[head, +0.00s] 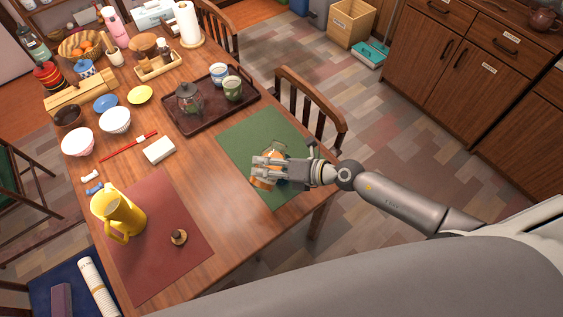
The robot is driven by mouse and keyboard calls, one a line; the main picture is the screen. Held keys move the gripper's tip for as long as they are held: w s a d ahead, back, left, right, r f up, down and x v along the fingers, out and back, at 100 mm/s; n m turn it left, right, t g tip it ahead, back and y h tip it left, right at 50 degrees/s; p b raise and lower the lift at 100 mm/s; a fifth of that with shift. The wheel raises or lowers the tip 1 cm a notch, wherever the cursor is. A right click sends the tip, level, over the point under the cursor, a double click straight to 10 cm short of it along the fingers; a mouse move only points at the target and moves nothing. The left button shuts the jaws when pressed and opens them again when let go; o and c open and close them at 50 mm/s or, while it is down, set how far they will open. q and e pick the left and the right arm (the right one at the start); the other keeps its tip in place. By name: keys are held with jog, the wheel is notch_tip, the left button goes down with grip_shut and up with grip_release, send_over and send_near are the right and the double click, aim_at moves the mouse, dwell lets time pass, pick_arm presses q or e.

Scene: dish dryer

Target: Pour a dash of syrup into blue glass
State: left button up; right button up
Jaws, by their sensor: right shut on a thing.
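My right gripper (264,169) comes in from the right over the green mat (245,139). It is shut on an amber container (263,184), which looks like the syrup. The fingers hide much of it, and I cannot tell whether it touches the mat. I cannot clearly make out a blue glass. A blue-and-white cup (218,73) stands on the dark tray, up and left of the gripper. My left gripper is not in view.
A yellow pitcher (123,213) and a small brown item (179,237) are on the red mat (160,270). The dark tray (190,128) also bears a glass teapot (189,101) and a green cup (233,89). A chair (318,108) stands at the table's right edge.

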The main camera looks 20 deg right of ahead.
jog(key=shift+s+a+f+m+g+y+b, duration=0.15)
jog(key=shift+m+y+b, duration=0.35)
jog(key=shift+b, duration=1.3)
jog(key=shift+w+f+m+g+y+b, duration=0.2)
jog(key=shift+m+b, duration=0.5)
jog(key=shift+b, duration=1.05)
dwell(2.2)
